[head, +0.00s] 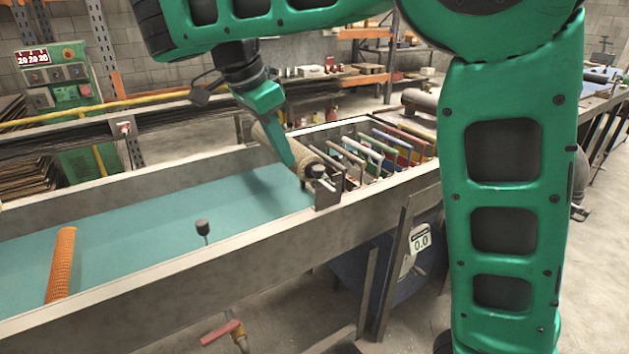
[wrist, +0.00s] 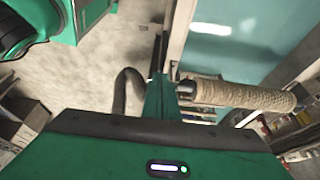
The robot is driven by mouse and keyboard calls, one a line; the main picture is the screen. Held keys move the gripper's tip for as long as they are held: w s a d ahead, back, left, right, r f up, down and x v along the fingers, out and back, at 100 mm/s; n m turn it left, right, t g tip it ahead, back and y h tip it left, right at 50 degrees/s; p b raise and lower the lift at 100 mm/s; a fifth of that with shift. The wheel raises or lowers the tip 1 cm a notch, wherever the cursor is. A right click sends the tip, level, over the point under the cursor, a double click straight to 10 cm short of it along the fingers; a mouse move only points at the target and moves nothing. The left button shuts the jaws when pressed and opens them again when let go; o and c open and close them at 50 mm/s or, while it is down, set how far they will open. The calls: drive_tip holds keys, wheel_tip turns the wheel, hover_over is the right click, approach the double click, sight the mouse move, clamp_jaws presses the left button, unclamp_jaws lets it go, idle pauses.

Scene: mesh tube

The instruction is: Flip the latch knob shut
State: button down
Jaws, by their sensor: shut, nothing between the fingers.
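My gripper (head: 304,177) is shut and empty, pointing down at the near end of a tan, rope-textured roller (head: 275,143) lying across the trough. A small dark knob (head: 317,170) sits right by my fingertips, above a metal bracket (head: 327,191) on the trough's near wall; I cannot tell whether they touch. In the wrist view my gripper (wrist: 161,82) is beside the same roller (wrist: 240,94) and its pale metal end (wrist: 187,87). The knob is not clear there. Another black knob (head: 202,227) stands on a thin stem near the near wall.
An orange mesh tube (head: 62,263) lies on the teal trough floor (head: 140,222) at left. Several coloured plates (head: 385,147) stand in a rack to the right. A red-handled valve (head: 220,333) is below the near wall. The trough's middle is clear.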

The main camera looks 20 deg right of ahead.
drive_tip(key=w+d+f, duration=0.1)
drive_tip(key=d+f, duration=0.6)
drive_tip(key=f, duration=0.2)
drive_tip(key=shift+w+d, duration=0.25)
drive_tip(key=shift+d, duration=0.05)
drive_tip(key=shift+a+f, duration=0.1)
drive_tip(key=shift+a, duration=0.05)
idle(0.4)
